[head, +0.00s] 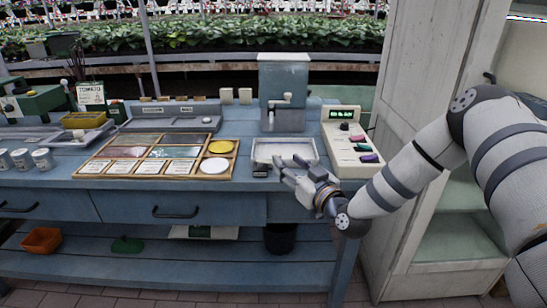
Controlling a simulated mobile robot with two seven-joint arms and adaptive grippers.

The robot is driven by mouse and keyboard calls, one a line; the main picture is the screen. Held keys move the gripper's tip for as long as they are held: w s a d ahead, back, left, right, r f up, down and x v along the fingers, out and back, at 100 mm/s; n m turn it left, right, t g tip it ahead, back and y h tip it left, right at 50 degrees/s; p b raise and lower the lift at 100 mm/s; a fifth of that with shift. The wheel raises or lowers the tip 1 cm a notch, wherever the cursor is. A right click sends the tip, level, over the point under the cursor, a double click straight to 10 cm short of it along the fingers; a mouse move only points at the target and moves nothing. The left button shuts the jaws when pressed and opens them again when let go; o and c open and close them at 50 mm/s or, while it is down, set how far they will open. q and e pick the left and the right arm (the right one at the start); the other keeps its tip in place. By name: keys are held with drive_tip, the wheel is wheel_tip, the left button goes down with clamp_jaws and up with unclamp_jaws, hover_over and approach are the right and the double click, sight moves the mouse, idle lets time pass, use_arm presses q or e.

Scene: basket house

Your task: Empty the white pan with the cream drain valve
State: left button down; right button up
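A shallow white pan (262,151) sits on the blue bench below a grey-blue dispenser (284,78) with a spout. My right gripper (284,167) is at the pan's front right edge, its fingertips over or against the rim. The gripper covers part of that edge, and I cannot make out a cream drain valve. A small dark piece (260,170) shows at the pan's front left. Whether the fingers are closed on anything is too small to tell. The pan's contents are not clear. My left gripper is not in view.
A cream control box (346,139) with a green display and coloured keys stands right of the pan. A wooden sorting tray (233,170) with labelled compartments lies to the left. A black bin (280,238) stands below the bench. A pale cabinet (412,110) stands at right.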

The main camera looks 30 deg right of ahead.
sight(277, 153)
drive_tip(key=w, duration=0.4)
drive_tip(key=w+b, duration=0.1)
drive_tip(key=w, duration=0.1)
drive_tip(key=shift+w+f, duration=0.15)
drive_tip(key=shift+f, duration=0.2)
drive_tip(key=shift+w+r, duration=0.2)
clamp_jaws()
drive_tip(key=shift+w+d+n+y, duration=0.1)
drive_tip(key=shift+d+n+y, duration=0.1)
drive_tip(key=shift+n+y, duration=0.3)
drive_tip(key=y, duration=0.1)
drive_tip(key=n+y, duration=0.1)
drive_tip(key=shift+w+d+f+y+b, duration=0.2)
drive_tip(key=shift+w+d+y+b, duration=0.1)
drive_tip(key=shift+y+b, duration=0.1)
drive_tip(key=shift+r+n+g+y, duration=0.1)
drive_tip(key=shift+n+g+y, duration=0.2)
drive_tip(key=shift+n+y, duration=0.3)
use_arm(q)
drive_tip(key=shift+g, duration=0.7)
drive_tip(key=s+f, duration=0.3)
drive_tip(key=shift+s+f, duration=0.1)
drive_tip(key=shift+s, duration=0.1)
use_arm(e)
drive_tip(key=shift+r, duration=0.1)
